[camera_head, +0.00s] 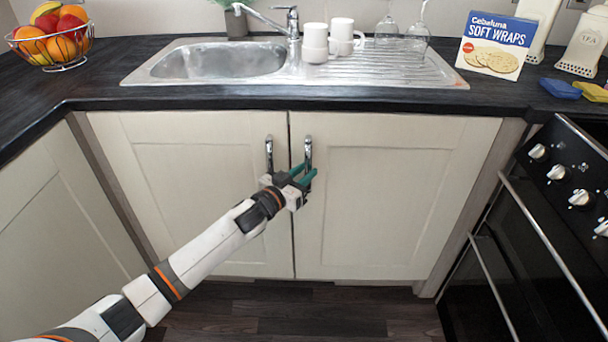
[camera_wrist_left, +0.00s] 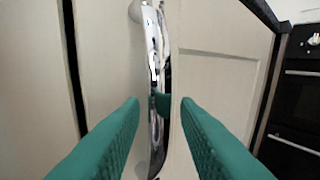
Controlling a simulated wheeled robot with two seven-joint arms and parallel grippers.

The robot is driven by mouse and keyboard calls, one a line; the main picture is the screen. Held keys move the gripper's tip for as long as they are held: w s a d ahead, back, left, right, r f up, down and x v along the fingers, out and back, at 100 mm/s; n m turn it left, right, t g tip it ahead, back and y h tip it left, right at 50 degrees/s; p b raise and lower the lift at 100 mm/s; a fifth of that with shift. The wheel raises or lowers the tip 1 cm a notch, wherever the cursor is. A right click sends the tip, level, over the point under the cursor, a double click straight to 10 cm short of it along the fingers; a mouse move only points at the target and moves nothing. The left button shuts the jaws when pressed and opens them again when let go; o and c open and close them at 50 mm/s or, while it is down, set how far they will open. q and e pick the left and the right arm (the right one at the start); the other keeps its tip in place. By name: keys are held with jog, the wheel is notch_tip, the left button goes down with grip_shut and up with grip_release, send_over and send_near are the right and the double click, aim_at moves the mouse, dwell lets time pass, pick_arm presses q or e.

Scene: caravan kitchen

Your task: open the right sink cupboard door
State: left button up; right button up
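The right sink cupboard door (camera_head: 395,200) is cream, with a recessed panel, and looks shut flush with its neighbour. Its chrome vertical bar handle (camera_head: 308,150) is near the door's left edge. The handle also shows in the left wrist view (camera_wrist_left: 155,60), upright and close ahead. My left gripper (camera_head: 303,175) is at the lower part of this handle and hides some of it. In the left wrist view its green fingers (camera_wrist_left: 160,108) are apart, one each side of the handle, with gaps visible. I cannot tell whether the tips reach past the bar. My right gripper is not in view.
The left cupboard door (camera_head: 200,210) has its own chrome handle (camera_head: 269,152) close beside. A dark worktop (camera_head: 100,80) overhangs above. A black oven (camera_head: 530,240) stands at the right. The dark floor (camera_head: 300,310) before the doors looks clear.

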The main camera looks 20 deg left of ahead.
pick_arm(q)
jog(key=shift+w+d, duration=0.1)
jog(key=shift+w, duration=0.1)
grip_shut()
